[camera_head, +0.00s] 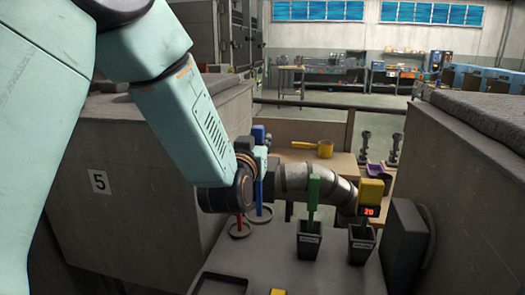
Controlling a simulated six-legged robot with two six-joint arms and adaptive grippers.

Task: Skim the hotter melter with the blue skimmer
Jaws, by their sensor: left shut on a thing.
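The blue skimmer (259,190) stands behind my left wrist, with its thin blue stem showing below and a ring at its foot. A red skimmer (240,225) stands beside it on the left. My left gripper (355,200) reaches right across the bench. It is shut at the yellow probe (371,190), whose red display reads 20; the finger contact is partly hidden. The probe is upright at a black labelled holder (361,245). A green probe (313,190) stands in another black holder (309,242) to the left. My right gripper is out of view. I cannot tell which parts are the melters.
Large grey blocks stand at left, marked 5 (100,182), and at right (460,190). A grey bench (270,262) lies between them. Behind it, a wooden table (290,157) bears a yellow ladle-like pan (325,149). A purple object (375,170) lies at the right.

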